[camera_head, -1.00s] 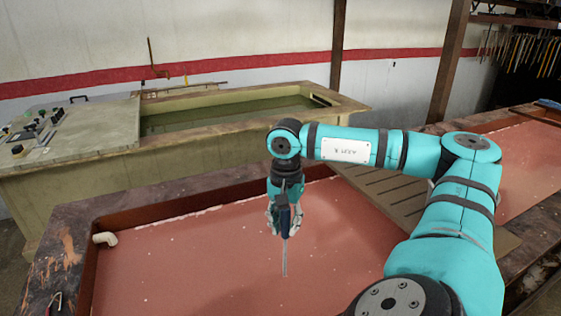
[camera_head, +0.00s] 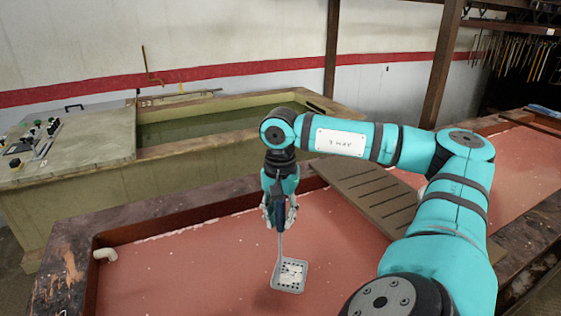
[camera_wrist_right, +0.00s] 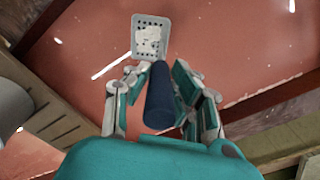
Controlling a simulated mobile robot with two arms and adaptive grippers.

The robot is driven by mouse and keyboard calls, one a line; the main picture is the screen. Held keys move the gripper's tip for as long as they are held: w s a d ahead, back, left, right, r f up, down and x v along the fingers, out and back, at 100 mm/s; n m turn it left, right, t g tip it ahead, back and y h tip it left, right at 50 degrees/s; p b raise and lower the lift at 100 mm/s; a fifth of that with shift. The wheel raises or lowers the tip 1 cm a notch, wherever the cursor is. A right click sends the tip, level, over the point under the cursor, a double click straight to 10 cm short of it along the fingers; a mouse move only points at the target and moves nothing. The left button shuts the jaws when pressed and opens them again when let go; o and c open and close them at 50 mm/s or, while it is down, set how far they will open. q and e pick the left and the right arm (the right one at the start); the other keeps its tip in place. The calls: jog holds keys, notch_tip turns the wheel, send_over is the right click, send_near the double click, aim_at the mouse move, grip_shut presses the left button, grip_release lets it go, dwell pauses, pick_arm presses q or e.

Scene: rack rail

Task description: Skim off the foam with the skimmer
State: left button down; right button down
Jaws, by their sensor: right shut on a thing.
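My right gripper (camera_head: 279,212) is shut on the dark blue handle of the skimmer and hangs above the red liquid (camera_head: 180,270) in the near vat. The skimmer's grey perforated square head (camera_head: 289,275) faces up and carries a white patch of foam. The wrist view shows the blue handle (camera_wrist_right: 160,97) between the fingers and the head (camera_wrist_right: 151,37) with white foam on it. White foam (camera_wrist_right: 111,67) lies in streaks on the liquid, and small white specks are scattered over it. My left gripper is not in view.
A brown slatted board (camera_head: 372,198) lies across the vat on the right. A white pipe elbow (camera_head: 104,254) sticks in at the left wall. Behind stands a second tank (camera_head: 90,190) of greenish liquid with a control panel (camera_head: 75,148).

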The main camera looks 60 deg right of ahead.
jog(key=shift+r+p, duration=2.15)
jog(key=shift+r, duration=1.2)
jog(key=shift+a, duration=0.1)
dwell(1.1)
